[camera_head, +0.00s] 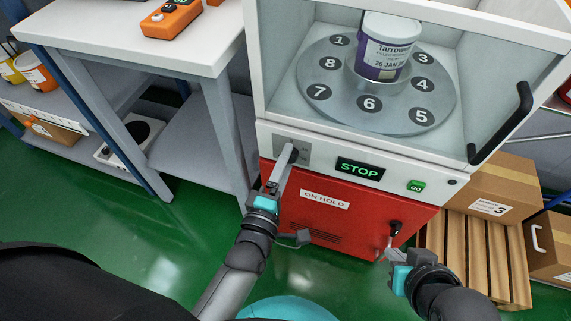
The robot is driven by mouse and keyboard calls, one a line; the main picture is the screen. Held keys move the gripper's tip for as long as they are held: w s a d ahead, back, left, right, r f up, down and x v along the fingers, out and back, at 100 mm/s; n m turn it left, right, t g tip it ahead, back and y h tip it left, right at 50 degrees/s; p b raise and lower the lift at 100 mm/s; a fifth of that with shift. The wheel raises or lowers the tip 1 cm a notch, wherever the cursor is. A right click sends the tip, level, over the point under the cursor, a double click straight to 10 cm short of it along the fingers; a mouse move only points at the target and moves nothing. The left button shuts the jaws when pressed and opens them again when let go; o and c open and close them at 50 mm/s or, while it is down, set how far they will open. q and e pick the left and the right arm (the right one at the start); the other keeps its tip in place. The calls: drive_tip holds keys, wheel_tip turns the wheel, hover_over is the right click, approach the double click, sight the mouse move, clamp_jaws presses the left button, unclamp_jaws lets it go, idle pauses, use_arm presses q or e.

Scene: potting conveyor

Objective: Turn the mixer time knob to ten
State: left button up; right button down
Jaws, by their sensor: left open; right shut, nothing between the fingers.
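The mixer is a white cabinet (330,152) with a red lower front. A grey dial plate (305,143) sits at the left of its front strip. A dark knob (293,155) shows on the plate, partly covered by my gripper; its setting and the plate's marks are too small to read. My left gripper (283,172) is open, with its fingers reaching up to the knob; whether they touch it is unclear. My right gripper (389,252) is shut and empty, in front of the red front's lower right. The mixer's display (360,168) reads STOP.
A green GO button (416,186) is right of the display. A labelled tub (386,50) stands on the numbered turntable (330,105). A black latch (395,228) sticks out near my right gripper. A white table (130,45) is left; cardboard boxes (500,170) are right.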

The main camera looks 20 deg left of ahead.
use_arm(q)
drive_tip(key=shift+w, duration=0.15)
drive_tip(key=shift+c, duration=0.4)
clamp_jaws()
